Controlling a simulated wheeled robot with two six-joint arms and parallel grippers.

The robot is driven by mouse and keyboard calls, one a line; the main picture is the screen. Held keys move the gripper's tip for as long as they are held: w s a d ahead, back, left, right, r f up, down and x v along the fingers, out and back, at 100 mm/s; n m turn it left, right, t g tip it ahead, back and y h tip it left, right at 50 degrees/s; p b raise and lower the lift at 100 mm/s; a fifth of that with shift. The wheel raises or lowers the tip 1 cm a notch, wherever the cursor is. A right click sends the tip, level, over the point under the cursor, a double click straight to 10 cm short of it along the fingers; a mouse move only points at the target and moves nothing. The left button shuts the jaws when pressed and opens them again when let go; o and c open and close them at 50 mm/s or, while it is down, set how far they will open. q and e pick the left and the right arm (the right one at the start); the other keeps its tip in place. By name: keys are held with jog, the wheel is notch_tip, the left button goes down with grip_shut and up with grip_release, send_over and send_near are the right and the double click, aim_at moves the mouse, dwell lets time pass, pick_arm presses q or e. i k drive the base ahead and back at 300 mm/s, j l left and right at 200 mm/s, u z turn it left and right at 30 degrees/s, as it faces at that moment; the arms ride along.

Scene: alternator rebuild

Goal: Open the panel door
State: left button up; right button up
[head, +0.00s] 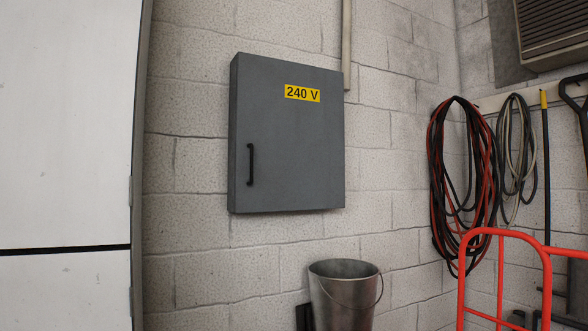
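A grey metal electrical panel (290,135) is mounted on the white block wall, left of centre in the head view. Its door (300,155) looks shut, flush with the box. A yellow label reading "240 V" (302,94) is near the top of the door. A black vertical bar handle (251,164) is on the door's left side. Neither of my grippers is in view.
A metal bucket (343,295) stands below the panel. A red hand truck frame (480,232) is at lower right. Coiled cables (466,180) hang on the right. A white surface (65,130) fills the left. The wall directly around the panel is clear.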

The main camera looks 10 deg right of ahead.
aim_at(289, 141)
jog(key=i+l+z, duration=0.15)
jog(key=i+z, duration=0.15)
jog(key=i, duration=0.15)
jog(key=i+z, duration=0.35)
jog(key=i+l+u, duration=0.9)
